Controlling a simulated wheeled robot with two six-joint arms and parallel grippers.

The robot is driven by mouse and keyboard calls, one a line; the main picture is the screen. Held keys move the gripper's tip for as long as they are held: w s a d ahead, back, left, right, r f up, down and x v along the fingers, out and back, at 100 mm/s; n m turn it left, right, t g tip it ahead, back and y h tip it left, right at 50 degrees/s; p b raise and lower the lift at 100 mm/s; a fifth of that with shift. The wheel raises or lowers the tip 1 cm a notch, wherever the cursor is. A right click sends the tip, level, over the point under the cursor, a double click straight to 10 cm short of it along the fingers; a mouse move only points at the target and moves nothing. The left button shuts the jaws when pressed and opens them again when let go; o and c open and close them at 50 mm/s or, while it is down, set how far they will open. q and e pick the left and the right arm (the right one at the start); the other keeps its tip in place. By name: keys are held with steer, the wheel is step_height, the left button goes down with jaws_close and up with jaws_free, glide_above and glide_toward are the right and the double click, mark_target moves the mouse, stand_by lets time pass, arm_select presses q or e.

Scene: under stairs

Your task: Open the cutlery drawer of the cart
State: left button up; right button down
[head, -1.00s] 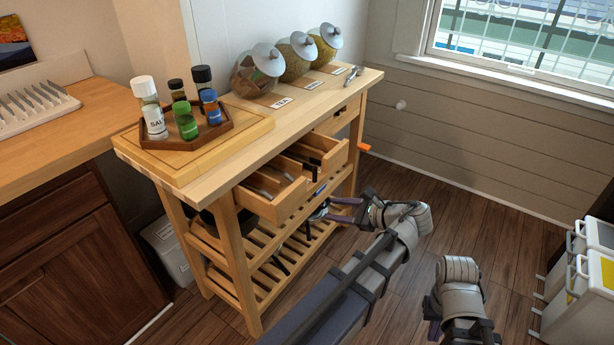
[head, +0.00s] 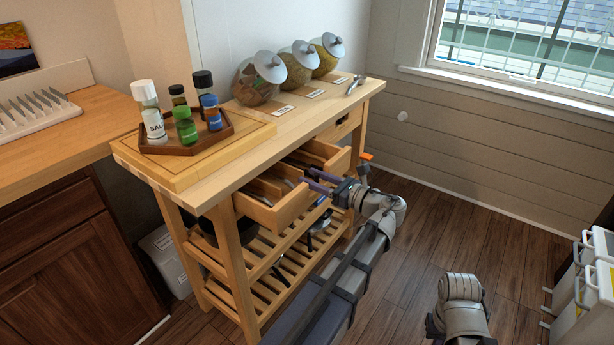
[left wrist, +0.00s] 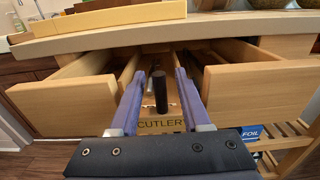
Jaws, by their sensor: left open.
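The wooden cart (head: 215,178) stands against the wall. Its cutlery drawer (head: 268,213) stands pulled out under the top at the front, with dividers and utensils inside. In the left wrist view the drawer front (left wrist: 245,88) has a gap at its middle, and a partly covered label reading "CUTLER" (left wrist: 160,124) sits below the gap. My left gripper (head: 308,180) is open at the drawer front, its purple fingers pointing into that gap. In the left wrist view a dark upright piece (left wrist: 160,92) shows between its fingers (left wrist: 160,75); contact cannot be told. Only part of my right arm shows.
Bottles on a wooden tray (head: 215,137), lidded jars (head: 298,65) and tongs (head: 357,84) stand on the cart top. Slatted shelves (head: 262,258) are below. A counter (head: 85,130) is at left, and white bins (head: 595,290) at right. Floor between is clear.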

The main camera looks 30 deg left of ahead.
arm_select(q)
steer(key=shift+w+a, duration=0.1)
steer(key=shift+a, duration=1)
jaws_close()
stand_by(0.7)
